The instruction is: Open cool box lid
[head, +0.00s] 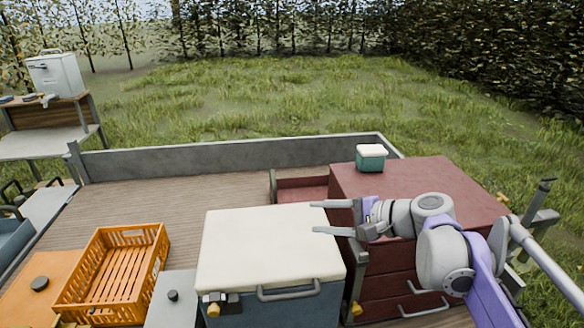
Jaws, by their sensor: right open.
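The large cool box (285,305) has a blue body and a cream-white lid (265,245), and stands at the bottom middle of the head view. The lid lies flat and closed. A grey bar handle (300,291) runs along its near edge, with a yellow and dark latch (215,304) at the front left. My right gripper (318,218) is open and empty. Its two fingers point left over the right part of the lid; I cannot tell how high above it. My left gripper is not in view.
A red drawer cabinet (440,180) stands right of the cool box, with a small teal box with a white lid (371,160) on top. An empty orange crate (117,270) is at left. Grey side boards (230,155) edge the wooden deck (190,195), which is clear behind the crate.

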